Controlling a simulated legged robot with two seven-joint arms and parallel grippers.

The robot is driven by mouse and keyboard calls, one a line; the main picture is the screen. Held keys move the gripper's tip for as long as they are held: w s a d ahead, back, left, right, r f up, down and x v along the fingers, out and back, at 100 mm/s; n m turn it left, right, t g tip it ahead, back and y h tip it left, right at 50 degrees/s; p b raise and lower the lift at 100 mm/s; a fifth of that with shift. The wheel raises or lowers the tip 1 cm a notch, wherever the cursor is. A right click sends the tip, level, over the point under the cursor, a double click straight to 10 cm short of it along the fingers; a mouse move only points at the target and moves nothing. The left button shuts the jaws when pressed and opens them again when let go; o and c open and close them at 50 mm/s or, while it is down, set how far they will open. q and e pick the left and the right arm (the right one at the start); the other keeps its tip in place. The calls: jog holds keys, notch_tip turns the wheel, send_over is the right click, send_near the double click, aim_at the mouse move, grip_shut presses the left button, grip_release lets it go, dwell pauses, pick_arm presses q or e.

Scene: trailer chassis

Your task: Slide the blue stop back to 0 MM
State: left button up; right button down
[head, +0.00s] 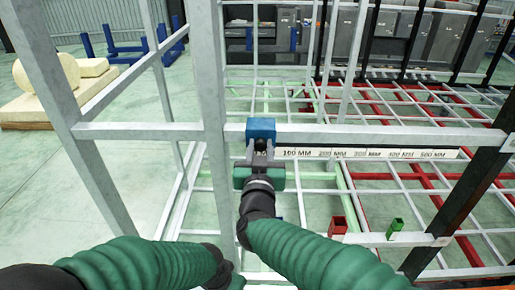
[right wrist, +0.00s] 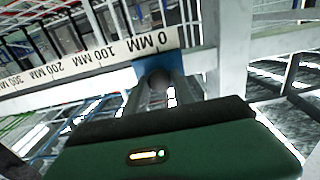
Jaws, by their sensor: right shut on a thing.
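The blue stop (head: 261,127) sits on a grey horizontal rail, at the left end of the white scale strip (head: 365,154). In the right wrist view the blue stop (right wrist: 158,69) is beside the "0 MM" mark, close to a grey upright post. My right gripper (head: 260,146) is shut on the stop from the near side; its fingers (right wrist: 157,90) reach it in the right wrist view. In the head view the 0 MM mark is hidden by the gripper. My left arm shows at lower left, but its fingers are not visible.
A grey upright post (head: 210,90) stands just left of the stop. A red block (head: 338,225) and a green block (head: 395,228) sit on a lower rail at right. A dark slanted post (head: 460,200) stands at the right. Grey frame bars surround the area.

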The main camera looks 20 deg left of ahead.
jog(key=shift+s+a+r, duration=0.15)
jog(key=shift+a, duration=0.2)
jog(key=c, duration=1.4)
grip_release()
jog(key=shift+o, duration=1.4)
jog(key=shift+a, duration=0.15)
pick_arm(q)
jog(key=shift+a, duration=0.45)
pick_arm(e)
jog(key=shift+o, duration=0.3)
jog(key=shift+a+f, duration=0.2)
pick_arm(q)
jog(key=shift+f, duration=0.1)
jog(key=b+x, duration=0.2)
jog(key=s+b+x, duration=0.1)
jog(key=b+x, duration=0.2)
jog(key=shift+s+d+f, duration=0.1)
jog(key=shift+d, duration=0.1)
pick_arm(e)
jog(key=v, duration=1.6)
jog(key=shift+s, duration=0.25)
